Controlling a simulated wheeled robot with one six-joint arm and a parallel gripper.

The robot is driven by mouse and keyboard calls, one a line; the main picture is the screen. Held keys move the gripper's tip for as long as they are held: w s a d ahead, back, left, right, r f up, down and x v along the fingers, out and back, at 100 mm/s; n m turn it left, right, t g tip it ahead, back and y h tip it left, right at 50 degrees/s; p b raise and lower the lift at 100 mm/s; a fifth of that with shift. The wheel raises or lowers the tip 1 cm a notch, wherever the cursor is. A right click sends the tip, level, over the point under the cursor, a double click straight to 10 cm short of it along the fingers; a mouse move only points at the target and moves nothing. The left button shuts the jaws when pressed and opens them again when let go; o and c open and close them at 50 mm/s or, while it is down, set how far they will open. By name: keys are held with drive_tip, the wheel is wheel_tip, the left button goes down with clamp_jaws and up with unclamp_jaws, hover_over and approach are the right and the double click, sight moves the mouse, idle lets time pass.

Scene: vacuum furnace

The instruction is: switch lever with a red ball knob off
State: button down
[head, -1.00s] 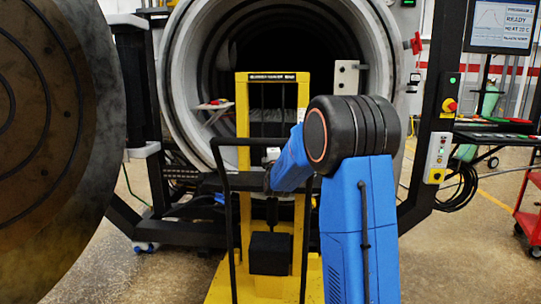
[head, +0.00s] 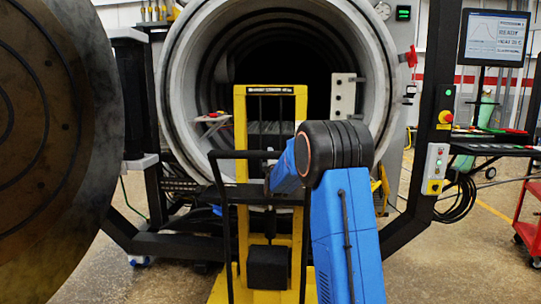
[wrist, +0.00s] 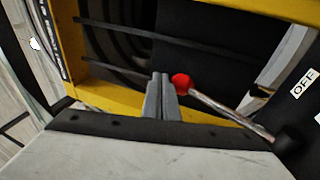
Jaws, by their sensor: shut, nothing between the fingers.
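The red ball knob (wrist: 181,84) shows in the wrist view, on the end of a bare metal lever rod (wrist: 230,110). The rod slants down and right to a dark pivot (wrist: 290,140). A white label reading OFF (wrist: 303,83) is above the pivot at the right edge. My gripper (wrist: 161,80) is shut and empty, its grey fingertips just left of the knob. I cannot tell whether they touch it. In the head view I cannot make out the lever or my gripper; my blue arm blocks part of the view.
A yellow mast frame (head: 241,130) stands in front of the open round furnace (head: 190,90). The furnace door (head: 60,140) fills the left side. A post with a control box (head: 436,165) and a red cart (head: 530,215) are at the right.

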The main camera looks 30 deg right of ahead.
idle(0.4)
drive_tip(key=v, duration=1.7)
drive_tip(key=shift+s, duration=0.2)
drive_tip(key=shift+a, duration=0.15)
drive_tip(key=s+a+f+m+g+y, duration=0.3)
drive_tip(key=s+a+y, duration=0.1)
drive_tip(key=s+a, duration=0.45)
drive_tip(key=s+a+f+m+g+y, duration=0.3)
drive_tip(key=s+a+m+g, duration=0.1)
drive_tip(key=s+a, duration=0.45)
drive_tip(key=s+a+f+m+g, duration=0.2)
drive_tip(key=s+f, duration=0.1)
drive_tip(key=s, duration=0.7)
drive_tip(key=s+a+f+m+g+y, duration=0.1)
drive_tip(key=s+a+f+m+g, duration=0.1)
drive_tip(key=s, duration=0.8)
drive_tip(key=s+a+f+m+g, duration=0.2)
drive_tip(key=s+f+g, duration=0.1)
drive_tip(key=s, duration=0.8)
drive_tip(key=shift+f+m+g+y, duration=0.3)
drive_tip(key=shift+f, duration=0.35)
